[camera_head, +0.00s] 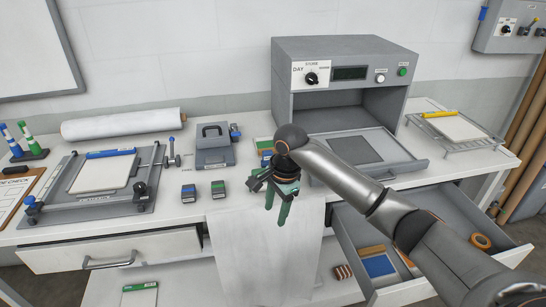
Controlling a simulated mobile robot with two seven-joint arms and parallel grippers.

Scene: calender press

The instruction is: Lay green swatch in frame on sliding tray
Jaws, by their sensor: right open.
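The sliding tray (408,166) is pulled out from the open grey press. A dark grey square (356,150) lies on it; I cannot tell whether this is the frame or its opening. A small item with green and orange parts (264,146) lies on the bench left of the press, partly hidden behind my right gripper; I cannot tell whether it is the green swatch. My right gripper (277,207) is open above the bench's front edge, left of the tray, its green fingers pointing down. I see nothing between them. My left gripper is not in view.
The press (345,49) stands at the back. A roller jig (98,195) stands left, a wire rack (460,135) right. A pale cloth (265,255) hangs over the front edge.

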